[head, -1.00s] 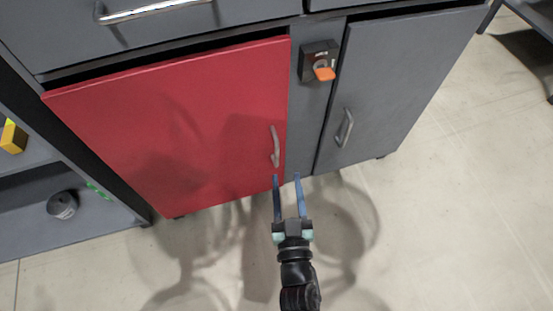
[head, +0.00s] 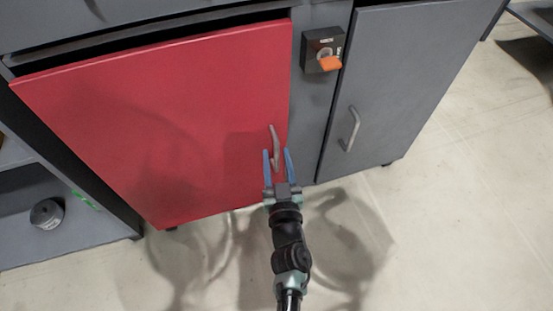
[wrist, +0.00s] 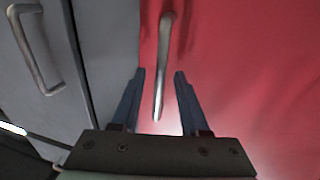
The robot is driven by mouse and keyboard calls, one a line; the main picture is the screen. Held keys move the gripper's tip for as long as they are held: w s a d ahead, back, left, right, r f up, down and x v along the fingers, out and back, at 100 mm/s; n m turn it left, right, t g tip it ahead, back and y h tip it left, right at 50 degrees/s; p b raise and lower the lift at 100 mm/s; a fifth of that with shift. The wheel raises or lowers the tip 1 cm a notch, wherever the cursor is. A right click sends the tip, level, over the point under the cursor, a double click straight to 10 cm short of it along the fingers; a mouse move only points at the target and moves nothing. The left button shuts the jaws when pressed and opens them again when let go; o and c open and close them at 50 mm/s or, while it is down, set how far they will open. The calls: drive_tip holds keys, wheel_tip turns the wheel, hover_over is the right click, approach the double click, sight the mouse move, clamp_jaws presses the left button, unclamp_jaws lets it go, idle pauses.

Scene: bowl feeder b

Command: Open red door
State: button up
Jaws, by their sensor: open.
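The red door (head: 170,115) fills the left of the grey cabinet in the head view and looks shut or nearly shut. Its metal handle (head: 275,147) is near the door's right edge. My gripper (head: 277,152) is open, with its two blue fingers on either side of the handle's lower part as seen from the head. In the wrist view the handle (wrist: 163,70) runs down between the open fingers (wrist: 158,74), with space on both sides. The fingers do not grip it. Whether the fingertips touch the door is unclear.
A grey door (head: 395,90) with its own handle (head: 349,129) stands to the right. A black box with an orange knob (head: 329,62) is on the panel between the doors. A grey shelf holds a dark round object (head: 46,213) at left. The floor in front is clear.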

drive_tip(key=shift+w, duration=0.4)
drive_tip(key=shift+c, duration=0.3)
clamp_jaws()
idle(0.9)
